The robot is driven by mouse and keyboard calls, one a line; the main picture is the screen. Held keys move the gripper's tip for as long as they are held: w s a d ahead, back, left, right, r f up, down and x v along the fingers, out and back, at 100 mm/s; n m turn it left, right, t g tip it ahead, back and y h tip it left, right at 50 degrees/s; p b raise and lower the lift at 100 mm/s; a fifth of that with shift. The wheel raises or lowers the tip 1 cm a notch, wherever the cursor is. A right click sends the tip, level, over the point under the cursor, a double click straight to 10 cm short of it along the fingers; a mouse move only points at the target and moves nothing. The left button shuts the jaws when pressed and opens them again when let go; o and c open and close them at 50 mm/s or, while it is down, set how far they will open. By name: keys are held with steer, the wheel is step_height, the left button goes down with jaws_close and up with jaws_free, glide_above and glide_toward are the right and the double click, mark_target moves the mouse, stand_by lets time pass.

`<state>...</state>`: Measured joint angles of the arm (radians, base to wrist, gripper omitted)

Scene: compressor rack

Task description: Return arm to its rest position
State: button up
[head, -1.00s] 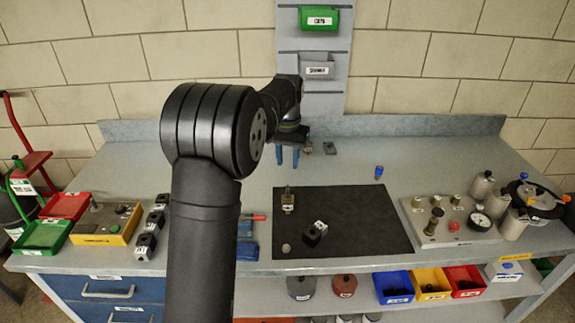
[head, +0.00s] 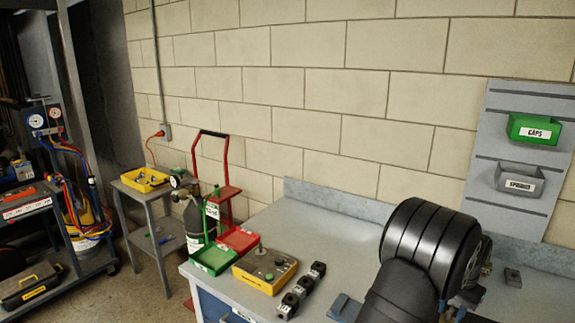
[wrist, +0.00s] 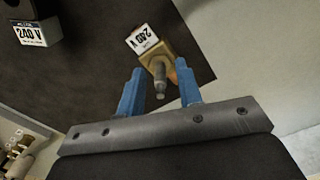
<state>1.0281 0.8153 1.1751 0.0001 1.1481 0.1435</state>
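My gripper (wrist: 160,92) shows in the wrist view with its two blue fingers spread apart. A brass valve piece with a grey stem (wrist: 158,68) shows in the gap between the fingertips, apparently below them on the dark mat (wrist: 95,75). A block labelled 240 V (wrist: 142,39) is right beside the brass piece; whether they are joined I cannot tell. Another dark block labelled 240 V (wrist: 30,34) is at the upper left. In the head view my arm is at the lower right and hides most of the gripper.
The workbench (head: 315,225) has a green bin (head: 214,259), a red bin (head: 239,238), a yellow box (head: 264,270) and several black blocks at its left end. Green and grey bins hang on the wall panel (head: 520,183). A cart (head: 75,260) stands far left.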

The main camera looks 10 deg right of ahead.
steer(key=shift+r, duration=1.85)
